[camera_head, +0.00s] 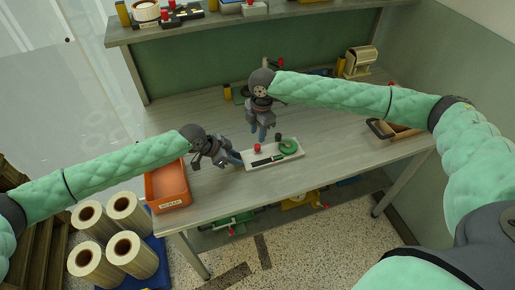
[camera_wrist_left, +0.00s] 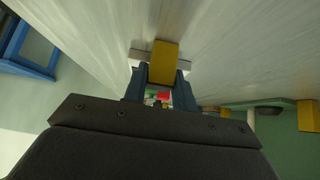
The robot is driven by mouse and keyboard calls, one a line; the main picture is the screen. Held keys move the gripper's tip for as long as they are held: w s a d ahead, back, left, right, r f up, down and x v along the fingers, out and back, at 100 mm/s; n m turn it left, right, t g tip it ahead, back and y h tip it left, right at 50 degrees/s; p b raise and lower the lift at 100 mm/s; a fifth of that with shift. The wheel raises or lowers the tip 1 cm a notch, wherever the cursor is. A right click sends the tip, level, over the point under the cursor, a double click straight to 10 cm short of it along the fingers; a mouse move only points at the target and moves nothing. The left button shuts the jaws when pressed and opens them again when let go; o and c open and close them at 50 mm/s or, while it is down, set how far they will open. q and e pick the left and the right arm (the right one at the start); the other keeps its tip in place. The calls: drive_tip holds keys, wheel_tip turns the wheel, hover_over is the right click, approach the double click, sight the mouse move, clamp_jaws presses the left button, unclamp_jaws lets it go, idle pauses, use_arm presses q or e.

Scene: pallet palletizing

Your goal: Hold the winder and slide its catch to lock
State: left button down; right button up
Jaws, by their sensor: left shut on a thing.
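The winder is a flat white plate (camera_head: 262,163) with a red knob, a dark slot and a green curved part (camera_head: 288,147) at its right end. It lies at the front edge of the workbench. My left gripper (camera_head: 237,158) is shut on its left end. In the left wrist view, a yellow block (camera_wrist_left: 163,62) shows between the fingers of this gripper (camera_wrist_left: 160,88), with the white plate and red knob (camera_wrist_left: 163,96) partly hidden behind. My right gripper (camera_head: 259,134) points down just behind the winder, apart from the red knob; its finger gap is unclear.
An orange bin (camera_head: 167,187) stands left of the winder at the bench edge. A beige device (camera_head: 359,61) stands at the back, and a shelf (camera_head: 225,22) with items runs above. The bench (camera_head: 330,150) right of the winder is clear.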

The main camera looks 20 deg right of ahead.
sight(258, 145)
drive_tip(key=shift+r+h, duration=0.15)
drive_tip(key=shift+h, duration=0.35)
drive_tip(key=shift+f, duration=3.5)
drive_tip(key=c, duration=0.7)
